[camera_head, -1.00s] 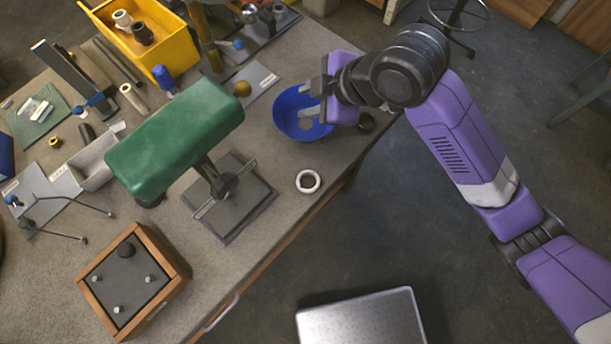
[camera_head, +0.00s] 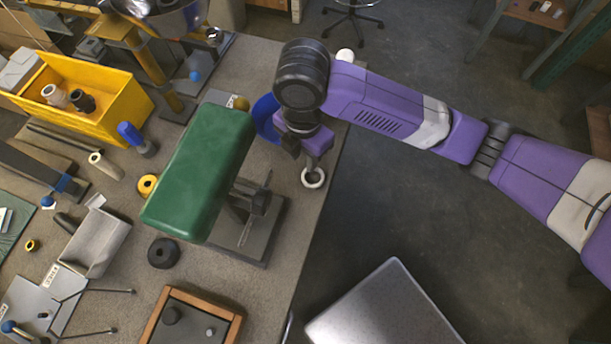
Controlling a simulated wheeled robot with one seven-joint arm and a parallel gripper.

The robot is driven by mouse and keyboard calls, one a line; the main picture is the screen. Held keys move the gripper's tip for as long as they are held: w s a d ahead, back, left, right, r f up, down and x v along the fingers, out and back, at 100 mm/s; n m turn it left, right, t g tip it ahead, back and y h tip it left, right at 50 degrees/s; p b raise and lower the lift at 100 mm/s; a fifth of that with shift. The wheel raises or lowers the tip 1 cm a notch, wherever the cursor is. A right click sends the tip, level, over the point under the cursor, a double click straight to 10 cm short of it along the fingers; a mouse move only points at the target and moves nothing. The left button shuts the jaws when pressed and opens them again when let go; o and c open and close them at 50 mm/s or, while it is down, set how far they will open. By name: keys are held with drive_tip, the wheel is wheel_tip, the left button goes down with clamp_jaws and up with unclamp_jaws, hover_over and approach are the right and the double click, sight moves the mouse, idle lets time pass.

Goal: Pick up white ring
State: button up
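The white ring (camera_head: 313,178) lies on the grey bench top near its right edge, just right of the green lamp head's stand. My gripper (camera_head: 310,164) points down right over the ring, its tip overlapping the ring's far side in the picture. The finger gap is hidden by the gripper body and the steep view. I cannot tell whether the fingers touch the ring.
The green lamp head (camera_head: 200,172) on its dark base (camera_head: 245,232) stands close left of my gripper. A blue bowl (camera_head: 265,118) is partly hidden behind my wrist. A yellow bin (camera_head: 120,112) stands far left. Bench space in front of the ring is clear.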

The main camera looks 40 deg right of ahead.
drive_tip(key=shift+d+f+p, duration=0.15)
drive_tip(key=shift+f+p, duration=0.15)
drive_tip(key=shift+f, duration=1.25)
drive_tip(key=shift+d+f+p, duration=0.15)
drive_tip(key=shift+f+p, duration=0.15)
drive_tip(key=shift+f, duration=1.25)
clamp_jaws()
